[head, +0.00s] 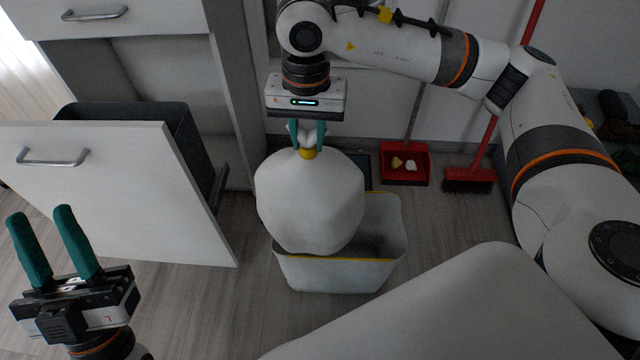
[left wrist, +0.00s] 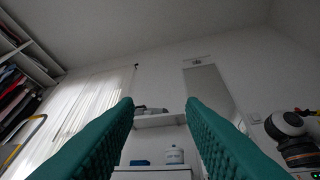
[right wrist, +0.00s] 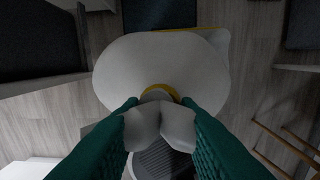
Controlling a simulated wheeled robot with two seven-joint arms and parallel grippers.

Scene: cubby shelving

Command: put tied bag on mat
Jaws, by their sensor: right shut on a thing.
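The tied bag (head: 310,200) is a full white bag with a yellow tie around its neck. It hangs upright from my right gripper (head: 307,135), which is shut on the gathered top above the tie. The bag also fills the middle of the right wrist view (right wrist: 165,65). In the head view it overlaps the left part of a white bin, and I cannot tell if they touch. A small dark mat (head: 364,172) shows partly behind the bag; most of it is hidden. My left gripper (head: 48,225) is open and empty at the lower left.
The white bin (head: 345,275) with a yellow rim line stands on the wood floor. A pulled-out drawer (head: 110,190) with a dark bin is at left. A red dustpan (head: 404,165) and red broom (head: 470,180) stand by the back wall.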

